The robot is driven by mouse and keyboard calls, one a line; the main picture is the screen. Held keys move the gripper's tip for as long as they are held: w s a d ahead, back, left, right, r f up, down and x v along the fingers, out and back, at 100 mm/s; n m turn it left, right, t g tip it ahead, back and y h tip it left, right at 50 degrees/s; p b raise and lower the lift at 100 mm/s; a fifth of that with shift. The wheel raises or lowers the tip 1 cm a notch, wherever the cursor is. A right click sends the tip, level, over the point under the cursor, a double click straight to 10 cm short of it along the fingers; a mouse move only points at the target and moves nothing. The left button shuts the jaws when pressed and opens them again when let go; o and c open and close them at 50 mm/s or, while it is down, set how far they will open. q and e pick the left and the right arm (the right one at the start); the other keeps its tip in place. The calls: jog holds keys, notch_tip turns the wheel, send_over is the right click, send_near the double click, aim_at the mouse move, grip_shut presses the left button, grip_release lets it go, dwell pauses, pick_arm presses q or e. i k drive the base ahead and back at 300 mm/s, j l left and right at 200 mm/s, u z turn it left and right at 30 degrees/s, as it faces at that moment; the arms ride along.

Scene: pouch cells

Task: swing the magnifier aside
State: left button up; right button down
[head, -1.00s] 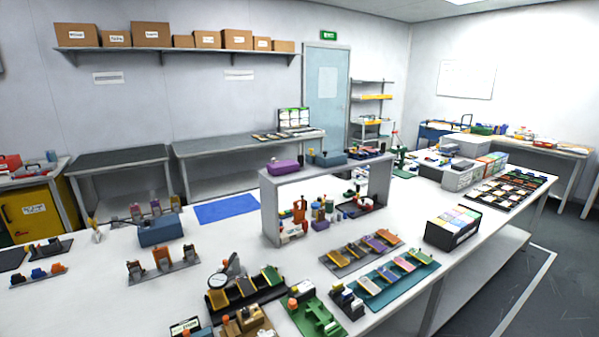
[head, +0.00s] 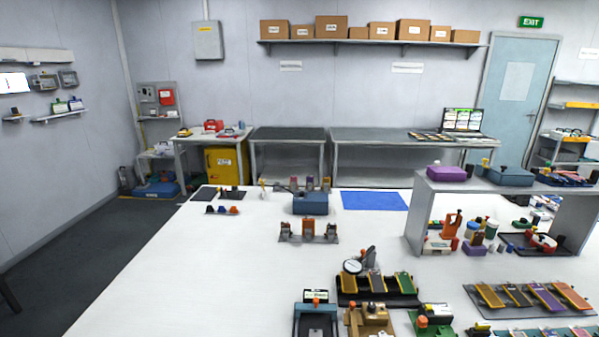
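A round, pale disc with a dark rim, which looks like the magnifier (head: 352,266), stands near the lower middle of the head view. It is at the back left of a black tray (head: 400,299) that holds several yellow and green pouch cells (head: 377,282). A dark grey upright part (head: 370,256) with a small orange top stands just right of the disc. I cannot tell how the two are joined. Neither of my grippers is in view.
A tan fixture (head: 368,321), a blue-grey frame (head: 315,312) and a green fixture (head: 428,321) stand in front of the tray. A grey bench shelf (head: 500,187) stands behind it to the right. The white table (head: 200,275) is clear on the left.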

aim_at(351, 267)
jog(key=i+l+z, duration=0.2)
jog(key=i+l, duration=0.5)
